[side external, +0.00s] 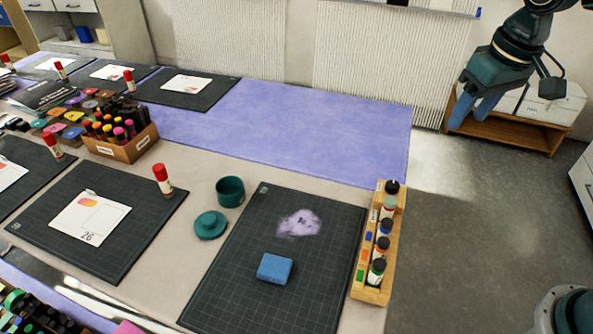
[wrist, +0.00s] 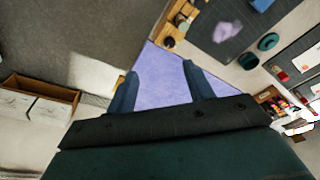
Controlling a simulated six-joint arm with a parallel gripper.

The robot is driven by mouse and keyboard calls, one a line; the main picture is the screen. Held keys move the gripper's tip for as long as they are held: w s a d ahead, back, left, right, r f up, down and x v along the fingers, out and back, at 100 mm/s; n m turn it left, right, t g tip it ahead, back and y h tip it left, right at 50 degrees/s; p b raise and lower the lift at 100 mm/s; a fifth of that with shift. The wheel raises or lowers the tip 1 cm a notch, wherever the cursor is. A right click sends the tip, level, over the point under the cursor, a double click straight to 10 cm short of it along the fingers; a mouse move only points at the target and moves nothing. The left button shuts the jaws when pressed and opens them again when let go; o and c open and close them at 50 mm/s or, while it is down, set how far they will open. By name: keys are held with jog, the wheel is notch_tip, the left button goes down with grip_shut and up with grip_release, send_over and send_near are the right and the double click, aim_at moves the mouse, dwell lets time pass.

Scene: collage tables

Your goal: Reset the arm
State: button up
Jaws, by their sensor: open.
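My gripper (side external: 475,108) hangs in the air at the upper right of the side external view, off the table's right end and above the floor side. It is open and empty. In the wrist view its two blue-green fingers (wrist: 160,88) stand apart, with only the purple table cover (wrist: 160,75) seen between them. No object touches the fingers.
A dark cutting mat (side external: 240,285) holds a blue block (side external: 274,268) and a pale purple smudge (side external: 299,222). A wooden bottle rack (side external: 362,284) stands at the table's right edge. A green cup (side external: 230,190) and lid (side external: 210,225) stand left. A wooden shelf (side external: 525,130) is behind my gripper.

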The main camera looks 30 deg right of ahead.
jog(key=s+d+r+t, duration=0.1)
jog(key=s, duration=0.7)
jog(key=s+d+r+t, duration=0.1)
jog(key=s+t, duration=0.1)
jog(key=s, duration=0.6)
jog(key=shift+s+r, duration=0.35)
jog(key=shift+s, duration=0.05)
